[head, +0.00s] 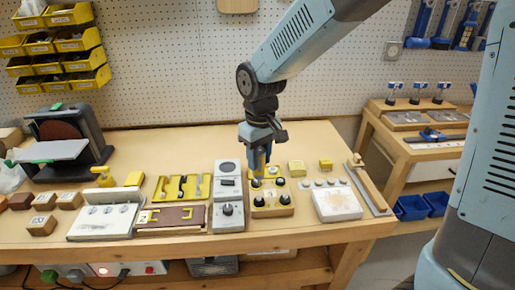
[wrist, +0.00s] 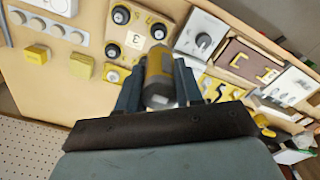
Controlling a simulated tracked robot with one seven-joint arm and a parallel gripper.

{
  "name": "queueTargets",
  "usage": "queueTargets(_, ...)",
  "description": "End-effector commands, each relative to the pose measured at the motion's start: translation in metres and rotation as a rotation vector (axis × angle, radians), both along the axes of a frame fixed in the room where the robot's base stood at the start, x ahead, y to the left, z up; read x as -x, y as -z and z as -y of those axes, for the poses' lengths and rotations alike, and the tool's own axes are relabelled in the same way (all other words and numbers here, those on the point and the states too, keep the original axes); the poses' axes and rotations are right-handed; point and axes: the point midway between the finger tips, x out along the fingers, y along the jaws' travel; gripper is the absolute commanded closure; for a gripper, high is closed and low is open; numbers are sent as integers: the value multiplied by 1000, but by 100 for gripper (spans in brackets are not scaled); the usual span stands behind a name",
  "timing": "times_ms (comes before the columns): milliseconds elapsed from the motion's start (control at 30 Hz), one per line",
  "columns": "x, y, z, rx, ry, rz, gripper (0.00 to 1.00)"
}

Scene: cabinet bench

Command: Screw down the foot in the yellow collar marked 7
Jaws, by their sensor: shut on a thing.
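My gripper (head: 262,150) points down over the back part of a small tan board (head: 272,211) with several black round knobs. It is shut on a yellow and grey cylindrical thing (wrist: 159,75), seen between the fingers in the wrist view. Its lower end and whether it touches anything are hidden. The board in the wrist view (wrist: 140,20) carries a label like 3 and yellow marks beside the black knobs (wrist: 112,50). A small yellow piece with a pale round centre (wrist: 112,75) lies by the board's edge. I cannot read a 7 on any collar.
A grey panel with a dial (head: 229,210) stands close left of the board. Small yellow blocks (head: 296,167) sit behind.

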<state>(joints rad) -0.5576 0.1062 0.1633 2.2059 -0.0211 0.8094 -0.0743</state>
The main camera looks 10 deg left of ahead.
Motion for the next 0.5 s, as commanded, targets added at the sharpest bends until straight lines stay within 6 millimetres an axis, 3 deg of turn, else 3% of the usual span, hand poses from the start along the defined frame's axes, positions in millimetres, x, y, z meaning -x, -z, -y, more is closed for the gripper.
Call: queueTargets(500,5,0,-7,0,-18,0,96)
